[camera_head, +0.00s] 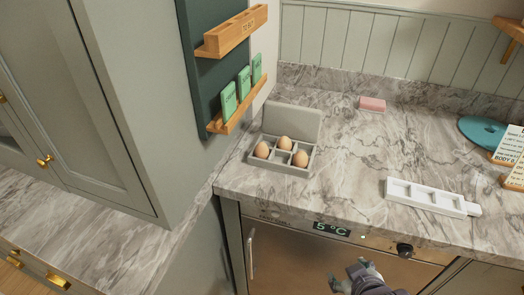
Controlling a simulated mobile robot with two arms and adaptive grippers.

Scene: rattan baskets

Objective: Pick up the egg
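Several brown eggs, including a back egg (285,143), a left egg (262,150) and a right egg (300,158), sit in separate compartments of a grey egg box (277,168). The box stands on the marble counter with its lid (292,122) raised at the back. My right gripper (345,275) shows at the bottom edge, in front of the steel appliance and below the counter top. Its fingers look spread and empty, well apart from the eggs. My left gripper is not in view.
A white compartment tray (428,197) lies on the counter at right. A pink block (372,104) lies near the back wall. A teal round board (490,133) and printed cards (508,146) are at far right. A wooden rack (238,110) with green packets hangs left. The middle counter is clear.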

